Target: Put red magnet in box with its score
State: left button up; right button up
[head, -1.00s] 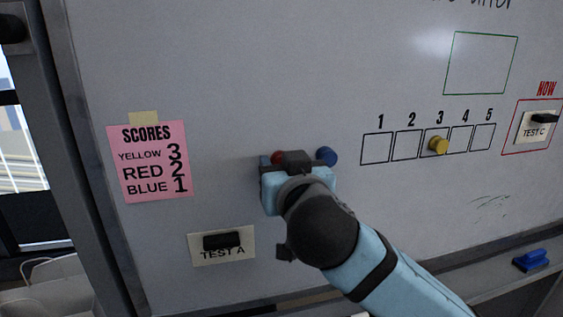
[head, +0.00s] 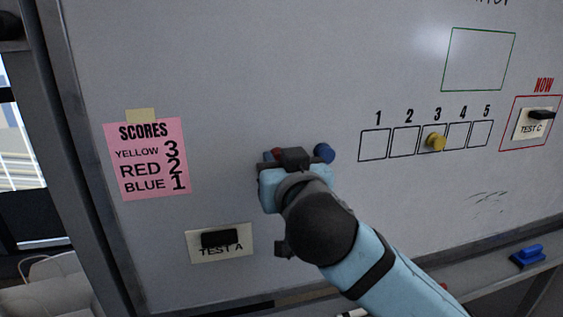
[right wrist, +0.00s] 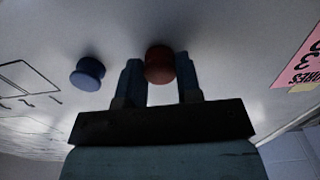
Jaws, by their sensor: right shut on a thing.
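The red magnet (right wrist: 159,65) sits between the fingers of my right gripper (right wrist: 160,80) at the whiteboard surface. In the head view the red magnet (head: 275,154) is mostly hidden behind the right gripper (head: 283,165), which is shut on it. The row of boxes is numbered 1 to 5; box 2 (head: 405,141) is empty, to the right of the gripper. A yellow magnet (head: 436,142) is in box 3. The pink scores note (head: 147,195) reads yellow 3, red 2, blue 1. My left gripper is out of view.
A blue magnet (head: 324,153) is on the board just right of my right gripper, also in the wrist view (right wrist: 88,73). A TEST A card (head: 240,236) hangs lower left, a TEST C card (head: 531,128) at right. A blue eraser (head: 527,257) lies on the ledge.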

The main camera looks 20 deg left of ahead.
jog(key=shift+s, duration=0.15)
jog(key=shift+s+d, duration=0.45)
jog(key=shift+s, duration=0.1)
jog(key=shift+s, duration=0.1)
jog(key=shift+s+d, duration=0.4)
jog(key=shift+s, duration=0.15)
jog(key=shift+s+d, duration=0.1)
jog(key=shift+p+v, duration=0.3)
jog(key=shift+v, duration=1.3)
jog(key=shift+s+d, duration=0.1)
jog(key=shift+d, duration=0.1)
